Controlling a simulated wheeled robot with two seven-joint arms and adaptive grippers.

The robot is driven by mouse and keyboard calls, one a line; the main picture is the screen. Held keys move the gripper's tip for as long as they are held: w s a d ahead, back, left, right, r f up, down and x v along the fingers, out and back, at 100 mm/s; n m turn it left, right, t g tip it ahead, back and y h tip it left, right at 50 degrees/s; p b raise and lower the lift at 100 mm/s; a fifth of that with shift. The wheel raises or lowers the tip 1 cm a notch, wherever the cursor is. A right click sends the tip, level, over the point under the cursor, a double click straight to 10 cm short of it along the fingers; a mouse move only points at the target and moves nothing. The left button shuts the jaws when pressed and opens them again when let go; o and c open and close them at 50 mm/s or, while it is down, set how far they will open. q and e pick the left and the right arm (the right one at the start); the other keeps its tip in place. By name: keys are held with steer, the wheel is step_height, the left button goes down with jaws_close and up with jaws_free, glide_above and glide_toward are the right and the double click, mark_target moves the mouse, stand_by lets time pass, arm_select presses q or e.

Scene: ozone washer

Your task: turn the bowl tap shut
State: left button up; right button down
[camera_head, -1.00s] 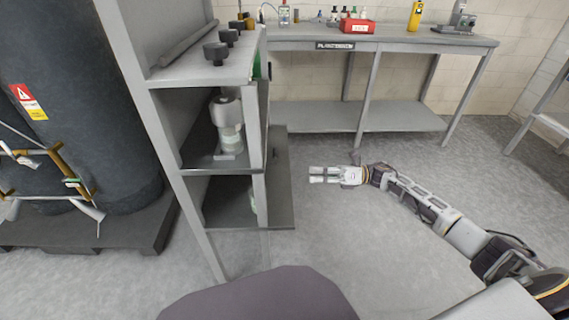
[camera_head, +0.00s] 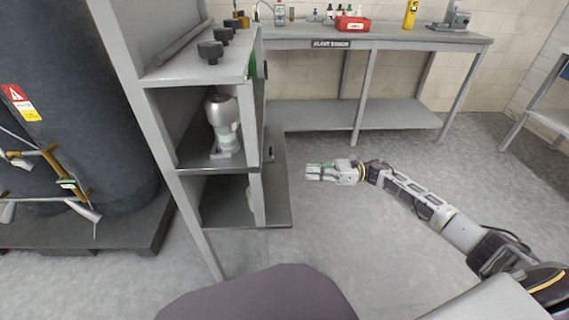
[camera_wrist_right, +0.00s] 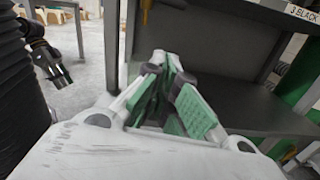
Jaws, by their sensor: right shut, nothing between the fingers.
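A grey-topped filter unit with a pale clear bowl (camera_head: 226,138) stands upright on the middle shelf of the grey rack, left of centre in the head view. I cannot make out its tap at this size. My right gripper (camera_head: 322,172) is shut and empty over the floor, to the right of the rack and apart from it. In the right wrist view its green-padded fingers (camera_wrist_right: 168,75) come together in front of a dark shelf. A dark jointed part with grey tips (camera_wrist_right: 60,78), at that view's left, looks like my left gripper; its opening is unclear.
The grey rack (camera_head: 190,200) has shelf edges and posts beside the bowl. Black knobs (camera_head: 210,52) stand on its top. A workbench (camera_head: 400,40) is behind, with a red box (camera_head: 352,24). Dark tanks (camera_head: 85,110) stand left. Floor around my right arm is clear.

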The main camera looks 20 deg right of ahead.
steer(key=shift+a, duration=0.1)
